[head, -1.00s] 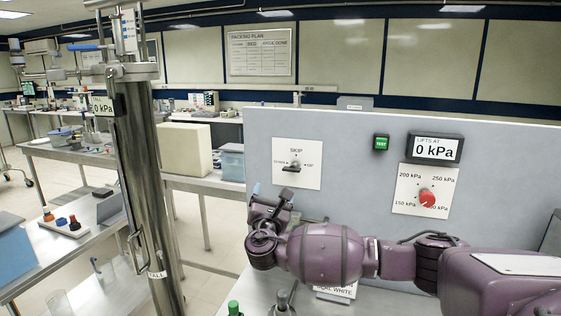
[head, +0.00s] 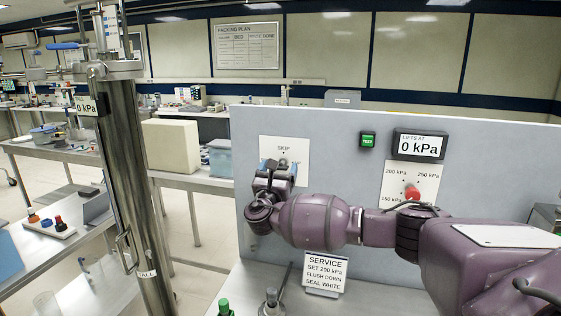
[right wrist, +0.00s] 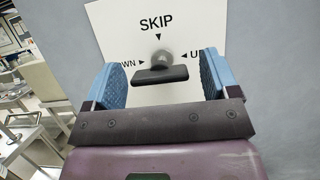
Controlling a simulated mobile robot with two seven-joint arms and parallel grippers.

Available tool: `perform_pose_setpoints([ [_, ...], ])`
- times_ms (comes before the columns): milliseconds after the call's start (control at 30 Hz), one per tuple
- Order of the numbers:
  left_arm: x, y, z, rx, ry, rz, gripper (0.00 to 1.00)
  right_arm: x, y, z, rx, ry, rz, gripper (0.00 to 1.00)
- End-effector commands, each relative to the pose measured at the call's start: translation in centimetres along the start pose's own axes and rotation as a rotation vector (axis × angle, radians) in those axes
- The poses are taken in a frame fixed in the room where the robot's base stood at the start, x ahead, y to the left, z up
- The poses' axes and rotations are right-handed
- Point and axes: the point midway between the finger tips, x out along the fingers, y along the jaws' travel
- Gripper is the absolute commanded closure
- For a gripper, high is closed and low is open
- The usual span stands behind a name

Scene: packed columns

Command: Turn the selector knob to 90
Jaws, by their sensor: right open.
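The selector knob (right wrist: 162,60) sits on a white plate (head: 297,152) marked SKIP at the top, with DOWN and UP at the sides. Its dark bar handle (right wrist: 160,75) lies about level in the right wrist view. My right gripper (head: 278,167) is in front of this plate and hides the knob in the head view. In the right wrist view the gripper's blue fingers (right wrist: 162,72) are open, one to each side of the knob, with gaps visible. No mark reading 90 shows. My left gripper is not in view.
A red dial (head: 412,192) with kPa marks is on the same grey panel (head: 340,150), partly behind my arm. A green TEST button (head: 368,140) and a display (head: 419,145) reading 0 kPa are above. A service sign (head: 322,272) stands below my arm; a steel column (head: 140,190) is left.

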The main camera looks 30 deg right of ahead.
Motion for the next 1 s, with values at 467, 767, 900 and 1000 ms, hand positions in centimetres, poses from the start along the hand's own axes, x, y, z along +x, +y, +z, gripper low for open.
perform_pose_setpoints([
  [467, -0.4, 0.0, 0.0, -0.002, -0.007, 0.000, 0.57, 2.5, 0.0, -0.1, 0.000, 0.000, 0.001, 0.19],
  [767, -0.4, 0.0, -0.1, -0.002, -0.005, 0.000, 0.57, 2.5, 0.0, 0.0, 0.000, 0.000, 0.001, 0.47],
  [900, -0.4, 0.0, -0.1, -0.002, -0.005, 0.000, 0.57, 2.5, 0.0, 0.0, 0.000, 0.000, 0.001, 0.68],
  [1000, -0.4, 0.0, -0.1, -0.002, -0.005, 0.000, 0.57, 2.5, 0.0, -0.1, 0.002, 0.000, 0.000, 0.68],
])
